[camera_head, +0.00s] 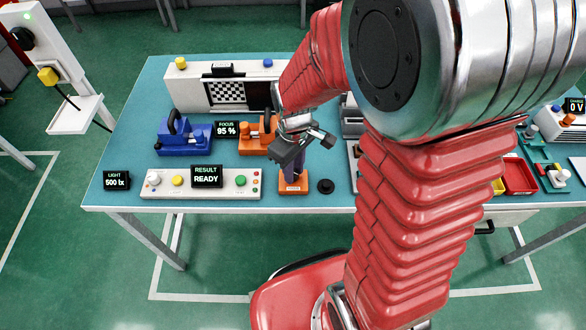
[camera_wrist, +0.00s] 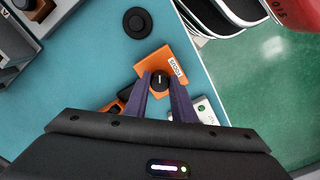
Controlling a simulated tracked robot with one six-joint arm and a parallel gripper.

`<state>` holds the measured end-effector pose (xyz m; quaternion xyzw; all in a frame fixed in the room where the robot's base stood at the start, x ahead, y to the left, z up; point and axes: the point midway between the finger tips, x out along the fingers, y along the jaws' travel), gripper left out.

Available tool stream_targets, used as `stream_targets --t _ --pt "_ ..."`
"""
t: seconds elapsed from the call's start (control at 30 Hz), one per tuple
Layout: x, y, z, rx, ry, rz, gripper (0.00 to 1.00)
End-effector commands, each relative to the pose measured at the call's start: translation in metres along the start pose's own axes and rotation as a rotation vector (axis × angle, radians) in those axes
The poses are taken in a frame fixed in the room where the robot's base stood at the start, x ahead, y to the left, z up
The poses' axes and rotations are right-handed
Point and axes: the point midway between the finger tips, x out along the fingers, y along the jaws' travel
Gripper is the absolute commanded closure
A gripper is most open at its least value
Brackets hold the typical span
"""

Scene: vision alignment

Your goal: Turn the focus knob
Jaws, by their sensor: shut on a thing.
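The focus knob (camera_wrist: 159,80) is a small black round knob with a white pointer line, on an orange block (camera_wrist: 172,59) with a white label. The block also shows at the table's front in the head view (camera_head: 293,188), where the knob is hidden by the fingers. My gripper (camera_wrist: 160,83) points down over the block, and its two dark purple fingers are shut on the knob, one on each side. In the head view my gripper (camera_head: 293,176) reaches down to the block. A focus display (camera_head: 227,130) reads 95 %.
A black round disc (camera_head: 325,186) lies right of the block. A white button panel (camera_head: 160,181) with a display (camera_head: 206,176) reading READY is at left. Blue (camera_head: 184,139) and orange (camera_head: 252,143) fixtures and a checkerboard target (camera_head: 228,92) stand behind.

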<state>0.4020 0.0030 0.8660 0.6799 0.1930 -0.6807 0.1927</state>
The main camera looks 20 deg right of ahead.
Motion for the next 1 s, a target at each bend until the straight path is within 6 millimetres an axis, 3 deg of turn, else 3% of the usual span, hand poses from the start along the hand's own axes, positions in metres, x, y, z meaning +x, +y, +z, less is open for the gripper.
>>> stream_targets --t 0.23,0.27,0.5,0.83,1.0 --pt "-0.002 0.002 -0.002 0.001 0.006 0.004 0.99" --pt "-0.002 0.002 -0.002 0.001 0.006 0.004 0.76" --pt "-0.001 0.001 -0.001 0.002 0.003 0.002 0.59" --pt "-0.002 0.001 -0.001 0.002 0.002 0.002 0.58" --pt "-0.015 0.001 -0.001 0.002 0.004 0.003 0.58"
